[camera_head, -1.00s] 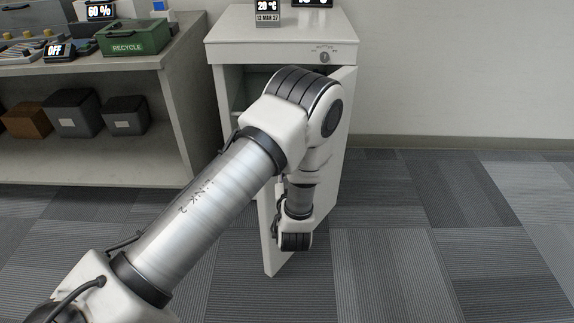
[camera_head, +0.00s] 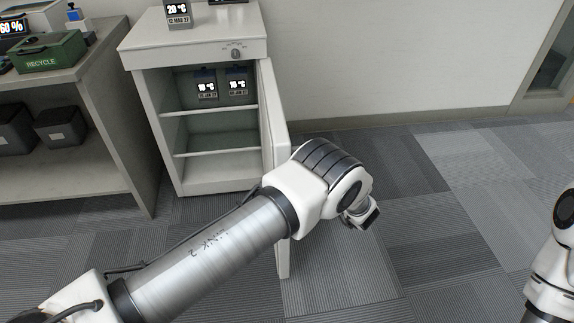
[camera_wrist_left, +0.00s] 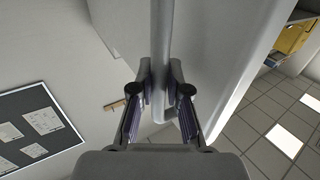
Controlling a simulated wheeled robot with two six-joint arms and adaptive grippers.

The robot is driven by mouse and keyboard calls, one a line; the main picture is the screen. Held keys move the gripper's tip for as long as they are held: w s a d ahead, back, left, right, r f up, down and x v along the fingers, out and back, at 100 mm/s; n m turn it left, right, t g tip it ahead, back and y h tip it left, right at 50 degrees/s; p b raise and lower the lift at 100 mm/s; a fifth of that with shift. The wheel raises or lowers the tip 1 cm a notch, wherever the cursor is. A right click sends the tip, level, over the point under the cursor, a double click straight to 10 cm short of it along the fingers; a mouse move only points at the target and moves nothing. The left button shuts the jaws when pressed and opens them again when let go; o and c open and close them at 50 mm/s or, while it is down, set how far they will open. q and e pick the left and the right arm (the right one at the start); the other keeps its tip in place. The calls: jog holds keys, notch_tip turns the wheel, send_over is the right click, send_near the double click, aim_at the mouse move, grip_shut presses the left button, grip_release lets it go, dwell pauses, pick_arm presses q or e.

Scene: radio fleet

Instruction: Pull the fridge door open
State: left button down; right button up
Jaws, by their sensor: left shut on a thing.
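The white fridge (camera_head: 205,188) stands at the upper middle of the head view. Its door (camera_head: 271,115) stands wide open on the right side, seen nearly edge-on, and my left arm covers part of it. My left gripper (camera_wrist_left: 160,95) is shut on a pale upright bar of the door, which looks like the handle (camera_wrist_left: 162,45), in the left wrist view. In the head view, its fingers are hidden. My right arm shows at the right edge of the head view; its gripper is out of view.
Two small displays (camera_head: 206,86) stand on the fridge's upper shelf; the lower space looks empty. A shelf unit (camera_head: 115,110) with a green recycle box (camera_head: 48,52) and dark bins stands at left. The carpet (camera_head: 430,200) right of the door is clear.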

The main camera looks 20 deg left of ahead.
pick_arm(q)
jog(key=shift+w+d+r+n+g+y, duration=0.15)
jog(key=shift+w+d+n+g, duration=0.15)
jog(key=shift+w+d, duration=0.35)
jog(key=shift+w+d+r+n+g+y, duration=0.1)
jog(key=shift+w+d+n+g+y, duration=0.1)
jog(key=shift+w+d+g, duration=0.4)
jog(key=shift+w+a, duration=0.1)
jog(key=c, duration=1.1)
grip_release()
jog(key=shift+a, duration=0.15)
jog(key=shift+c, duration=0.2)
jog(key=shift+f, duration=0.15)
jog(key=shift+t, duration=0.3)
